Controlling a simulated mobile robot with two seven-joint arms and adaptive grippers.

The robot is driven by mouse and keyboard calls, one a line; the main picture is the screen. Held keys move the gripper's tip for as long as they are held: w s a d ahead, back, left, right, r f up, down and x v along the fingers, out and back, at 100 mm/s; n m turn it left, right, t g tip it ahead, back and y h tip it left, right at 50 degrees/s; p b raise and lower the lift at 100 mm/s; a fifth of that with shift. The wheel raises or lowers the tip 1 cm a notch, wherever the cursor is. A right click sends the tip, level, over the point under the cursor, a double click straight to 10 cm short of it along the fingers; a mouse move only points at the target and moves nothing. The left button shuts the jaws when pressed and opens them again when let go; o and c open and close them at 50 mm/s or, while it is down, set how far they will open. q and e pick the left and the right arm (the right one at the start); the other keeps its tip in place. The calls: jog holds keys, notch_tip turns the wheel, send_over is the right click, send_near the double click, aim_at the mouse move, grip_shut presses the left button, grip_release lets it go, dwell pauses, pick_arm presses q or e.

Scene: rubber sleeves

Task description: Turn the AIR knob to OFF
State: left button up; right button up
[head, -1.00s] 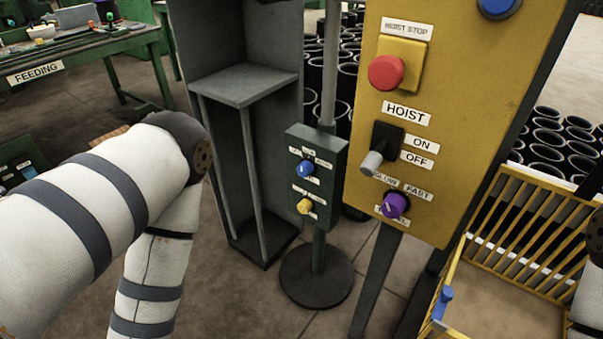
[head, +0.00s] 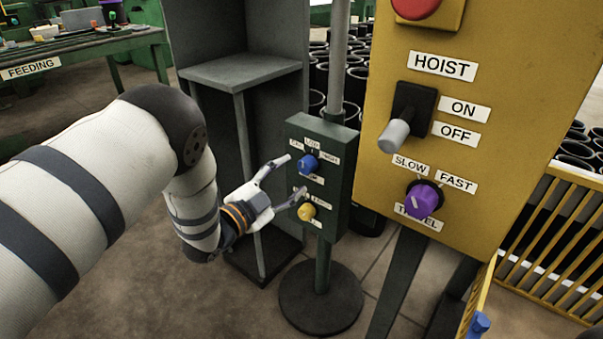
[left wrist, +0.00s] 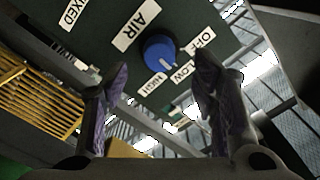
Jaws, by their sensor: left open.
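The blue AIR knob (head: 308,164) sits on the upper part of a small green control box on a post. In the left wrist view the knob (left wrist: 160,50) has labels AIR, OFF (left wrist: 201,40), LOW (left wrist: 182,72) and HIGH (left wrist: 150,84) around it. Its pale mark is on the LOW and HIGH side; I cannot tell exactly which it points at. My left gripper (head: 296,175) is open in front of the box, its fingers apart and pointing at it. In the left wrist view the knob shows between the fingers, apparently untouched. My right gripper is not in view.
A yellow knob (head: 306,211) sits just below on the same green box (head: 339,190). A yellow hoist panel (head: 470,50) with a grey lever (head: 394,135) and purple knob (head: 423,200) stands close on the right. A grey shelf stand (head: 240,70) is behind my gripper.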

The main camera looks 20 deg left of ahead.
aim_at(303, 169)
pick_arm(q)
jog(key=x, duration=0.5)
jog(key=shift+b, duration=0.35)
jog(key=shift+c, duration=0.5)
jog(key=c, duration=1.1)
jog(key=shift+o, duration=0.2)
jog(key=shift+n, duration=0.3)
jog(key=n+p, duration=0.1)
jog(key=n, duration=0.2)
jog(key=shift+n, duration=0.4)
jog(key=shift+s+f+n, duration=0.1)
jog(key=shift+n, duration=2.1)
